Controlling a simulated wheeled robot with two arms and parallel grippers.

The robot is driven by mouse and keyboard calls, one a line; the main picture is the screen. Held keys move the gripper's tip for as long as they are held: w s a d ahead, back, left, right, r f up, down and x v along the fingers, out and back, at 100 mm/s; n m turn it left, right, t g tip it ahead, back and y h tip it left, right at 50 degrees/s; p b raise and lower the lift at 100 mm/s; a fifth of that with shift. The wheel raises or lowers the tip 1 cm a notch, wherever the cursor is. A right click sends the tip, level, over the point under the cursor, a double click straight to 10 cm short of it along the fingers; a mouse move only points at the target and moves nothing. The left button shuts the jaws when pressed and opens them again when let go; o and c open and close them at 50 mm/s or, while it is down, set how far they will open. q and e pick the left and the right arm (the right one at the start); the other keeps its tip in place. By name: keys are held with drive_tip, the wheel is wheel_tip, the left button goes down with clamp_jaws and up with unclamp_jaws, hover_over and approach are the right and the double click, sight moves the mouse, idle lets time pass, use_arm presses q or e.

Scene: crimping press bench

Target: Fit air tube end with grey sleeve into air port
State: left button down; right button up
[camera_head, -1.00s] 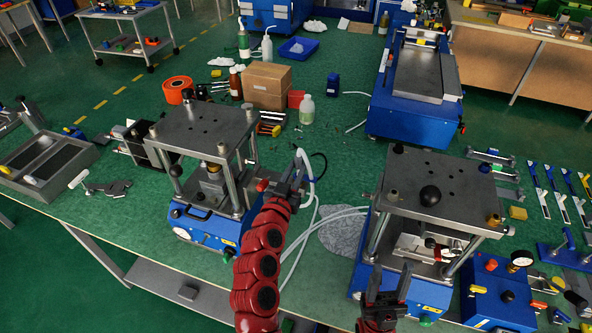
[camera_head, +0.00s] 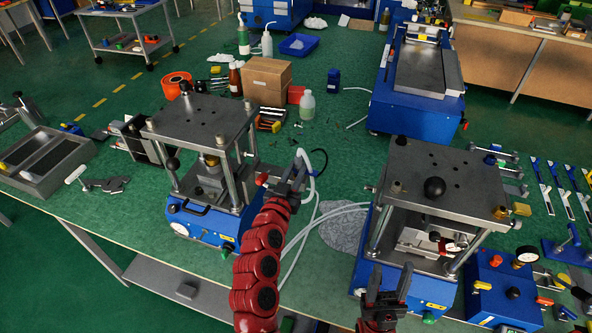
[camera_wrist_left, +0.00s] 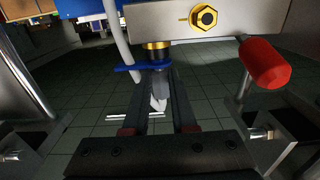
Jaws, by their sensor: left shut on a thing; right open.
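In the head view my left gripper (camera_head: 292,180) is shut on the white air tube (camera_head: 313,190), beside the right side of the left press (camera_head: 203,125). In the left wrist view the gripper's fingers (camera_wrist_left: 158,78) close just below a brass fitting (camera_wrist_left: 157,52) with a blue collar (camera_wrist_left: 142,67), under a steel block (camera_wrist_left: 205,18). The white tube (camera_wrist_left: 118,45) also shows left of the fitting. My right gripper (camera_head: 388,283) is open and empty in front of the right press (camera_head: 445,180).
A red-knobbed lever (camera_wrist_left: 264,64) sticks out close right of the fitting in the left wrist view. A grey mat (camera_head: 343,231) and looping tube lie between the presses. A blue gauge box (camera_head: 500,285) stands right. A cardboard box (camera_head: 267,80) and bottles stand behind.

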use_arm(q)
drive_tip(key=shift+f, duration=0.3)
drive_tip(key=c, duration=0.6)
unclamp_jaws()
drive_tip(key=shift+c, duration=0.2)
drive_tip(key=p+v, duration=0.2)
drive_tip(key=v, duration=1.5)
drive_tip(key=shift+s, duration=0.2)
